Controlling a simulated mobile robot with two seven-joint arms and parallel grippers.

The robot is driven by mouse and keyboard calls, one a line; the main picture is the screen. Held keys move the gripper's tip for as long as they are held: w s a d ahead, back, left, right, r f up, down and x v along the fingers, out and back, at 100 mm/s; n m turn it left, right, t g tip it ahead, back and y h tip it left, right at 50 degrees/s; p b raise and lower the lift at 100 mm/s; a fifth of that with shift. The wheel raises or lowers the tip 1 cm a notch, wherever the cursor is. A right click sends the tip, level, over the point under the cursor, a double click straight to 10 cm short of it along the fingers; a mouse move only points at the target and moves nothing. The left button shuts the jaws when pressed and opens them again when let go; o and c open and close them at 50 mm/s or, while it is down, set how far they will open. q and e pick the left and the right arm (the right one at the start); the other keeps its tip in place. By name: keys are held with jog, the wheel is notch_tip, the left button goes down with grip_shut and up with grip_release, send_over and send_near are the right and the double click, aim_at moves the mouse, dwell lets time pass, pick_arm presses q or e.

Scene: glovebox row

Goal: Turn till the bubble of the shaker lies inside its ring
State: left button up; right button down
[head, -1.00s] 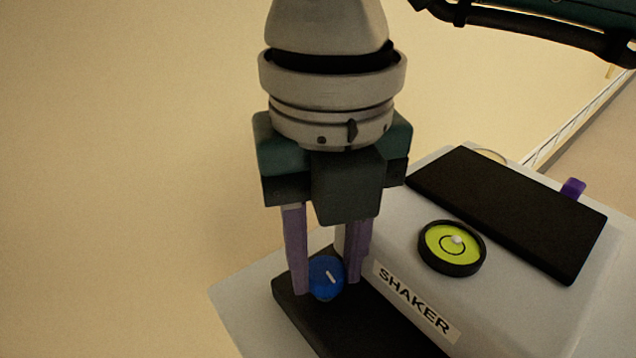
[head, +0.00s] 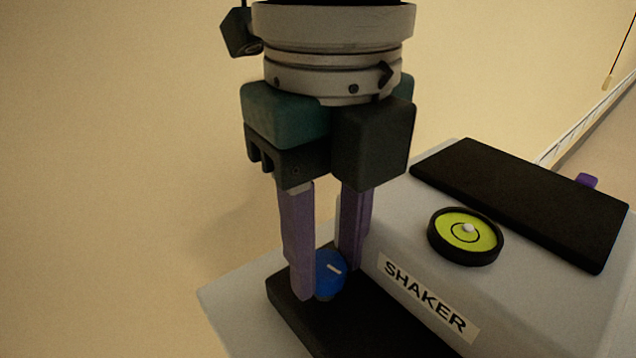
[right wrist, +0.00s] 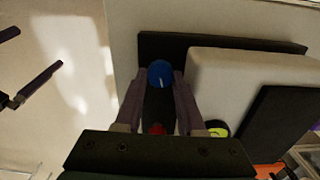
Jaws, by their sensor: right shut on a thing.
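The shaker (head: 520,290) is a pale box with a black top plate and a label. Its round level (head: 483,252) has a yellow-green face with a black ring. The small white bubble (head: 468,228) sits at the ring's upper right part and seems to overlap its line. The blue knob (head: 331,272) with a white mark is on the black base at the shaker's lower left. My right gripper (head: 328,285) points down, its purple fingers shut on the knob. The knob also shows in the right wrist view (right wrist: 160,75). My left gripper (right wrist: 40,47) is at that view's left edge, fingers apart and empty.
The black plate (head: 520,200) lies on the shaker's top, with a purple piece (head: 587,180) at its far edge. The black base (head: 350,325) extends under the knob. A small red thing (right wrist: 157,129) shows between the fingers in the right wrist view.

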jog(key=shift+r, duration=0.1)
jog(key=c, duration=0.8)
grip_release()
pick_arm(q)
jog(key=shift+a, duration=0.1)
pick_arm(e)
jog(key=o, duration=0.3)
pick_arm(q)
jog(key=shift+r, duration=0.1)
